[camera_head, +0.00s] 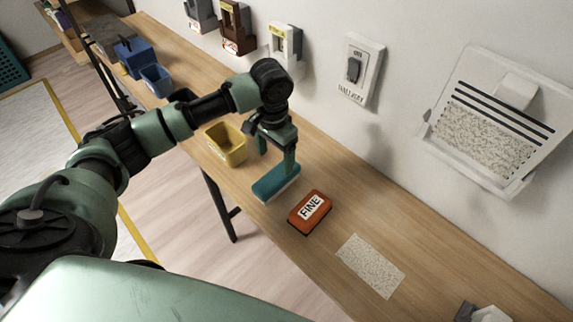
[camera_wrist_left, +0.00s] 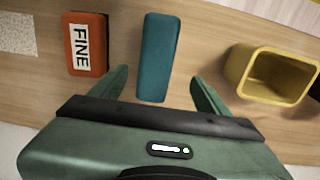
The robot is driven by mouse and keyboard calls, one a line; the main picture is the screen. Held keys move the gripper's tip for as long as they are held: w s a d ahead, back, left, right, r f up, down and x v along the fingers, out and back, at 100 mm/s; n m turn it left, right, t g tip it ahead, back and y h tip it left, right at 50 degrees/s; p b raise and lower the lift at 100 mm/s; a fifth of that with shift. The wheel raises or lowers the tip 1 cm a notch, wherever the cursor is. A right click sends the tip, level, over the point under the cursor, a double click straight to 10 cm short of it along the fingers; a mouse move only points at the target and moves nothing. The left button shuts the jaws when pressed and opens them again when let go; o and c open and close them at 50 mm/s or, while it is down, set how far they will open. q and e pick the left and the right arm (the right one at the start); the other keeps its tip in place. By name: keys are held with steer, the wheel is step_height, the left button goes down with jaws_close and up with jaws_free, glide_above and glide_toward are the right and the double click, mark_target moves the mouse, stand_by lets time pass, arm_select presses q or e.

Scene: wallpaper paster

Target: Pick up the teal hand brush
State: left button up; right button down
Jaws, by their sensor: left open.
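The teal hand brush (camera_head: 274,184) lies on the wooden bench near its front edge, between an orange block and a yellow bin. In the left wrist view the brush (camera_wrist_left: 158,55) is a long teal block, upright in the picture. My left gripper (camera_head: 273,158) is above the brush in the head view, pointing down. In the wrist view my left gripper (camera_wrist_left: 158,85) is open, one finger on each side of the brush's near end, with gaps on both sides. My right gripper is not in view.
The orange block (camera_head: 310,211) marked FINE is right of the brush. The yellow bin (camera_head: 238,158) is left of it. A speckled sheet (camera_head: 371,265) lies farther right. A battery switch (camera_head: 358,70) and a slotted white panel (camera_head: 499,118) are on the wall.

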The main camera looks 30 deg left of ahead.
mark_target(278, 174)
arm_select(q)
steer(key=shift+w+f, duration=0.1)
steer(key=shift+w, duration=0.2)
steer(key=shift+f, duration=0.35)
steer(key=shift+s+d+f+p, duration=0.1)
steer(key=shift+s+f+p, duration=0.15)
steer(key=shift+f, duration=0.35)
steer(key=shift+s+d+f+p, duration=0.1)
steer(key=shift+s+f, duration=0.15)
steer(key=shift+f, duration=0.35)
steer(key=f, duration=0.2)
steer(key=shift+d+f+p, duration=0.2)
steer(key=shift+f+p, duration=0.1)
steer(key=shift+f, duration=0.05)
steer(key=shift+w+f, duration=0.1)
steer(key=shift+f, duration=0.65)
steer(key=c, duration=1.6)
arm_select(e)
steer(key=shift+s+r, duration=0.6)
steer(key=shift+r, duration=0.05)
